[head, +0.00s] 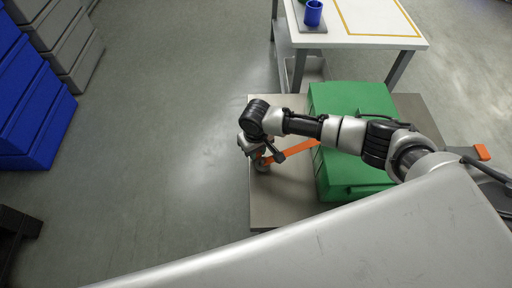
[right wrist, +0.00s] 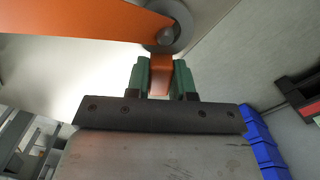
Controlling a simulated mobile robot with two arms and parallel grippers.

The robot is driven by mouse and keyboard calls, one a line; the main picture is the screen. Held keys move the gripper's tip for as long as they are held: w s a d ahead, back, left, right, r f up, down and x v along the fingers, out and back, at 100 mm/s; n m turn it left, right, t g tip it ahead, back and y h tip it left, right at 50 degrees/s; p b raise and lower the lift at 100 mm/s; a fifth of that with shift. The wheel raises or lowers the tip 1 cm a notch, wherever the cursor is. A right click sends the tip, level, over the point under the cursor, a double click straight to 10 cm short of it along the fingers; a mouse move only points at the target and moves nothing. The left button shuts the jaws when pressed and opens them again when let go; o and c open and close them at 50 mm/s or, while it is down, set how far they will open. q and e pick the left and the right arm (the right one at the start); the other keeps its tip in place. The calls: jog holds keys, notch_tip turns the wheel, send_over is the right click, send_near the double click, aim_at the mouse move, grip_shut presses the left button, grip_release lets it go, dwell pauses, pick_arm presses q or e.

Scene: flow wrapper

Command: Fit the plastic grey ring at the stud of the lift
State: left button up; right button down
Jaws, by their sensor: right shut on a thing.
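My right gripper (right wrist: 167,80) has green fingers shut on a short orange piece (right wrist: 160,78). Just beyond the fingertips is a round grey part (right wrist: 181,24), ring-like, with a darker hub in its middle. It sits at the end of a long orange bar (right wrist: 75,22). I cannot tell whether the ring is around a stud or only against it, nor how the held piece joins it. In the head view my right gripper (head: 260,160) is small at the left end of the orange bar (head: 300,149). My left gripper is not in view.
A green machine (head: 345,95) stands on a grey platform (head: 265,215) behind my right arm. A white table (head: 375,20) with a blue cup (head: 313,13) is at the back. Blue bins (head: 30,120) and grey bins (head: 75,50) are stacked at left. The floor between is clear.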

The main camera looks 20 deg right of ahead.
jog(key=shift+f, duration=0.2)
jog(key=c, duration=0.9)
grip_release()
notch_tip(320, 180, up, 11)
jog(key=shift+f+p, duration=0.1)
jog(key=shift+p, duration=0.65)
